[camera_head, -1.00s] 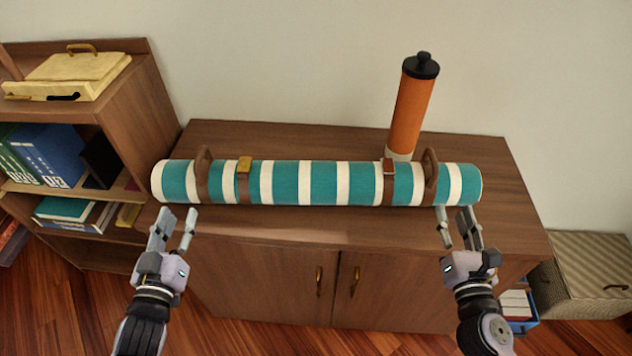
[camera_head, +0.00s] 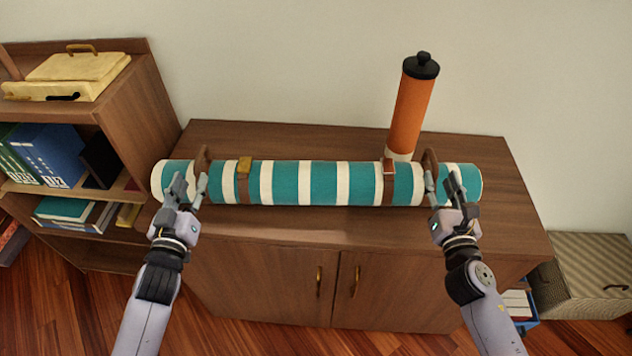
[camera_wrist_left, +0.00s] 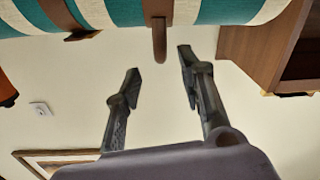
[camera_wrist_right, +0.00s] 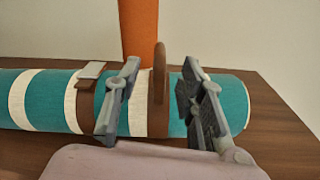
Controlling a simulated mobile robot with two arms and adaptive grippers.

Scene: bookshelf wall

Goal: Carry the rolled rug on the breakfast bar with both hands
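The rolled rug (camera_head: 322,183), striped teal and cream, lies lengthwise on the wooden cabinet top (camera_head: 280,225). It has brown straps, a brown left loop handle (camera_head: 203,158) and a brown right loop handle (camera_head: 430,160). My left gripper (camera_head: 187,185) is open at the rug's left end. In the left wrist view, the left handle (camera_wrist_left: 159,40) lies between the lines of the spread fingers, just beyond their tips. My right gripper (camera_head: 441,186) is open at the right end. In the right wrist view, the right handle (camera_wrist_right: 159,85) stands between its spread fingers, apparently untouched.
An orange cylinder with a black lid (camera_head: 412,105) stands behind the rug, near the right handle. A bookshelf (camera_head: 150,95) with books and a cream case (camera_head: 75,70) is at the left. A striped box (camera_head: 590,270) sits low at the right. The cabinet top's front strip is clear.

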